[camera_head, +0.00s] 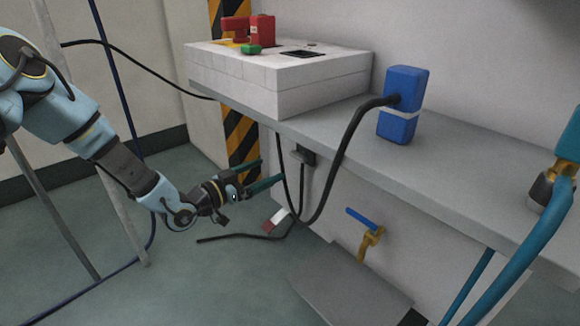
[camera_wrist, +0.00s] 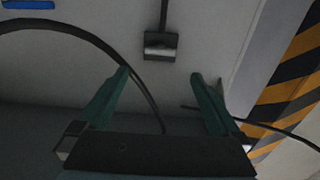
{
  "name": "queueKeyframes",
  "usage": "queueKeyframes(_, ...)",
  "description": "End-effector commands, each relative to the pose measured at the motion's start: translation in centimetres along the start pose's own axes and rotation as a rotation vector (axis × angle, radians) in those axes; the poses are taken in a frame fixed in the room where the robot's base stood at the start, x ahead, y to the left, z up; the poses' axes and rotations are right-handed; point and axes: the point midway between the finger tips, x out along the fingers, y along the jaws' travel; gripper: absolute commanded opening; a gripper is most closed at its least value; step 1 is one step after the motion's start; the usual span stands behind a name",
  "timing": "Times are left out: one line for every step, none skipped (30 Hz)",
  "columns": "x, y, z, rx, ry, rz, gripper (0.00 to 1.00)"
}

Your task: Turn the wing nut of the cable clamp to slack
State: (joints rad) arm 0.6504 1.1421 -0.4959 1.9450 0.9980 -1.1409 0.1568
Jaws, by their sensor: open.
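A small dark grey block (camera_head: 303,156), which looks like the cable clamp, sits under the front edge of the grey shelf with a black cable hanging from it. In the wrist view this block (camera_wrist: 160,46) lies just beyond the fingertips, centred between them. I cannot make out the wing nut as a separate part. My gripper (camera_head: 272,170) is open and empty, its teal fingers pointing toward the block from the left. In the wrist view my gripper (camera_wrist: 160,73) has both fingers apart, with nothing between them.
The shelf (camera_head: 450,160) bears a white box (camera_head: 290,85) and a blue block (camera_head: 403,105) with a thick black cable looping down near the clamp. A brass valve with a blue handle (camera_head: 362,219) is lower right. A striped pillar (camera_head: 240,145) stands behind my gripper.

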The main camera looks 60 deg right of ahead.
Motion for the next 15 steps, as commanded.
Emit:
queueKeyframes(0.8, 0.1, 0.2, 0.001, 0.001, 0.003, 1.00)
queueKeyframes(1.4, 0.1, 0.2, 0.001, 0.001, 0.003, 1.00)
queueKeyframes(2.1, 0.1, 0.3, 0.001, 0.000, 0.002, 1.00)
queueKeyframes(2.6, 0.1, 0.3, 0.001, 0.001, 0.002, 1.00)
queueKeyframes(3.3, 0.1, 0.3, 0.002, 0.001, 0.002, 1.00)
queueKeyframes(4.0, 0.1, 0.3, 0.002, 0.000, 0.003, 1.00)
queueKeyframes(4.6, 0.1, 0.3, 0.001, 0.001, 0.001, 1.00)
queueKeyframes(5.2, 0.0, 0.3, 0.001, 0.000, 0.001, 1.00)
queueKeyframes(5.9, 0.1, 0.4, 0.001, -0.001, 0.002, 1.00)
queueKeyframes(6.4, 0.1, 0.3, 0.001, 0.000, 0.001, 1.00)
queueKeyframes(6.8, 0.1, 0.3, 0.001, -0.001, 0.001, 1.00)
queueKeyframes(7.4, 0.1, 0.3, 0.001, -0.001, 0.000, 1.00)
queueKeyframes(7.8, 0.0, 0.3, 0.001, -0.001, 0.000, 1.00)
queueKeyframes(8.2, 0.1, 0.2, 0.001, -0.001, 0.000, 1.00)
queueKeyframes(8.5, 0.0, 0.2, 0.000, -0.002, 0.000, 1.00)
